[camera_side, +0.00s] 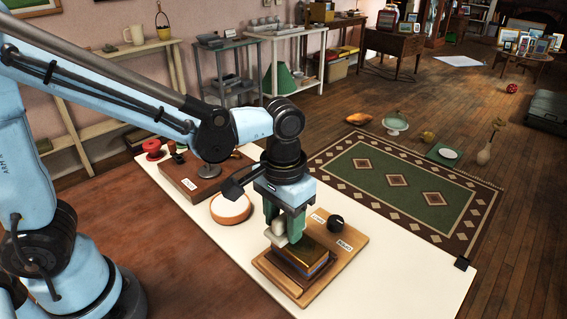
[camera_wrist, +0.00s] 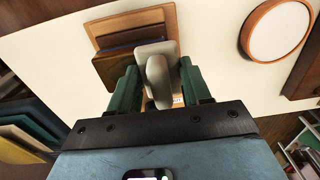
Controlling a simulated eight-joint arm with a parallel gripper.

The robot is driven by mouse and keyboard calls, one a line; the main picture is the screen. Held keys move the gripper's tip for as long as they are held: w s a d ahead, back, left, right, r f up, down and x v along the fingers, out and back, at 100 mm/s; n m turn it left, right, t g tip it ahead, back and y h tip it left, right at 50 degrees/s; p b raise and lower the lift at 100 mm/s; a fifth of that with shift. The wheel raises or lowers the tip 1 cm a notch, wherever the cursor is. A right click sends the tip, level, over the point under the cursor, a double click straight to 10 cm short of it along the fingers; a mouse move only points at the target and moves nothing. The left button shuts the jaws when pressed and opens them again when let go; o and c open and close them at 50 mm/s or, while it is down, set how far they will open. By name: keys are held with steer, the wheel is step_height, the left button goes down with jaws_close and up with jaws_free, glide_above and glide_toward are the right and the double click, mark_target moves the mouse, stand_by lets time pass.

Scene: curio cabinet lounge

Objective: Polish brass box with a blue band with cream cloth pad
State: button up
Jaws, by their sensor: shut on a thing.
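The brass box (camera_side: 318,258), golden-brown with a thin blue band, sits on a light wooden board (camera_side: 352,250) on the white table. In the wrist view the box (camera_wrist: 112,70) shows dark brown with a bluish edge, partly covered by the pad. My gripper (camera_side: 283,226) is above the box's left side, pointing down. Its green fingers are shut on the knob of the cream cloth pad (camera_side: 279,229). The pad (camera_wrist: 150,50) looks pale grey in the wrist view, and its knob lies between my fingertips (camera_wrist: 158,84). I cannot tell whether the pad touches the box.
A black knob (camera_side: 335,222) and small labels are on the board behind the box. A round white dish with a wooden rim (camera_side: 231,208) and a dark wooden board (camera_side: 188,182) with small items stand further left. The table's right end (camera_side: 430,275) is mostly clear.

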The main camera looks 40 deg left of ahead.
mark_target(315, 257)
steer(key=shift+d, duration=3.7)
step_height(315, 257, up, 8)
